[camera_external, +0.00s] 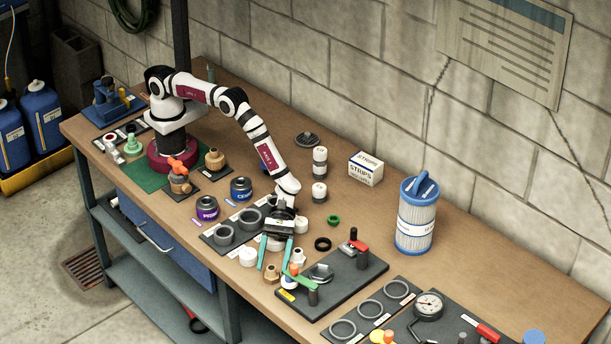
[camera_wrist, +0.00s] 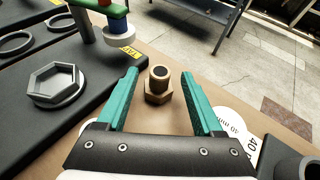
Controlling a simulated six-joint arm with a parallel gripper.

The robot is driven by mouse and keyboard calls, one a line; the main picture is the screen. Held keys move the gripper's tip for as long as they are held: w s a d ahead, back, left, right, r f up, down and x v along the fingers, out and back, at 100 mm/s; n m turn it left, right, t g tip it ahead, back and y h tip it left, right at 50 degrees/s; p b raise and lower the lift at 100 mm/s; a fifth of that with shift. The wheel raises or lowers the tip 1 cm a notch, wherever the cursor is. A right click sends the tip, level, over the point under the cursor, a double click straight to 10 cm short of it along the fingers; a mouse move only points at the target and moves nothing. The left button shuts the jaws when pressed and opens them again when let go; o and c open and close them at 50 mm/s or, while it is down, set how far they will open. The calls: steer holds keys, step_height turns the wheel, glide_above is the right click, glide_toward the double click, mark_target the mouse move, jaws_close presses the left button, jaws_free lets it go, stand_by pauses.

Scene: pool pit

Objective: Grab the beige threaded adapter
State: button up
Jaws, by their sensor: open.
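The beige threaded adapter (camera_wrist: 158,86) stands upright on the brown bench top, with a hex base and a round hollow neck. In the wrist view it sits between the tips of my open teal fingers (camera_wrist: 165,92), with a gap on both sides. In the external view the adapter (camera_external: 271,274) is near the front edge of the bench. My gripper (camera_external: 274,262) reaches down over it there, and its fingers stand apart with nothing held. I cannot tell the exact height of the fingertips over the bench.
The bench's front edge is just beyond the adapter. A blue-topped filter cartridge (camera_external: 415,215) stands farther back.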

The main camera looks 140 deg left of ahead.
jaws_close()
steer(key=shift+r, duration=0.1)
stand_by(0.3)
